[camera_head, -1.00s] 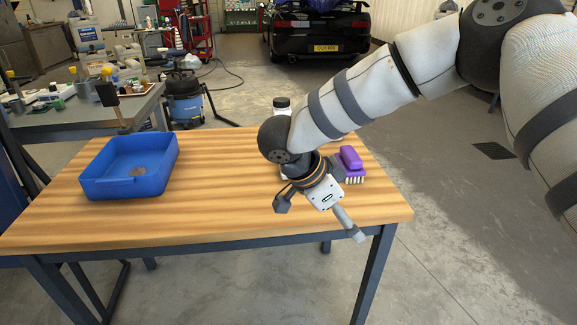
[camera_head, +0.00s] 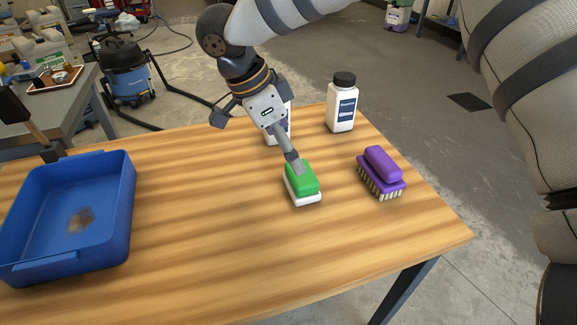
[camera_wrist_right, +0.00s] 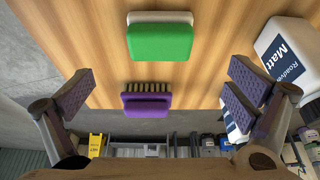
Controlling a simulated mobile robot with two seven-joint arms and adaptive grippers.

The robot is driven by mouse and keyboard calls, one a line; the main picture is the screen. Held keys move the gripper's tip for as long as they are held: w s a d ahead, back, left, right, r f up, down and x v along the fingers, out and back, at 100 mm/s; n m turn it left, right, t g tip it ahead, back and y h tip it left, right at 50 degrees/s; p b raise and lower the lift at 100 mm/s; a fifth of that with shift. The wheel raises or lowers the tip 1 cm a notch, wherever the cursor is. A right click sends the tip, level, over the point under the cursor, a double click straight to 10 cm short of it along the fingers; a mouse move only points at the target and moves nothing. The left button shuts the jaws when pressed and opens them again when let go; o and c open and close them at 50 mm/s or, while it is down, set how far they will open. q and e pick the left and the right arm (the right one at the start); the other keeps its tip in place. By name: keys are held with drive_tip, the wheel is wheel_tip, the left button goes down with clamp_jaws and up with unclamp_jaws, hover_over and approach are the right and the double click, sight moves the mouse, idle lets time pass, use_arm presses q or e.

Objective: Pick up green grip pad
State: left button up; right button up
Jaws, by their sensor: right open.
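The green grip pad (camera_head: 302,177), a green block on a white base, lies on the wooden table. It also shows at the top middle of the right wrist view (camera_wrist_right: 160,42). My right gripper (camera_head: 257,140) is open and empty, its fingers spread wide. In the head view one fingertip overlaps the pad's far edge; I cannot tell whether it touches. In the wrist view both fingers (camera_wrist_right: 160,95) stand apart, with the pad beyond them, between their lines. My left gripper is not in view.
A purple brush (camera_head: 382,172) lies right of the pad. A white bottle with a black cap (camera_head: 342,106) stands behind; another bottle (camera_head: 283,130) is partly hidden by my gripper. A blue bin (camera_head: 95,240) sits at the left. The wooden table (camera_head: 230,260) is clear in front.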

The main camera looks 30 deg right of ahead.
sight(304, 177)
drive_tip(key=x, duration=1)
drive_tip(key=shift+f, duration=0.1)
drive_tip(key=c, duration=1.2)
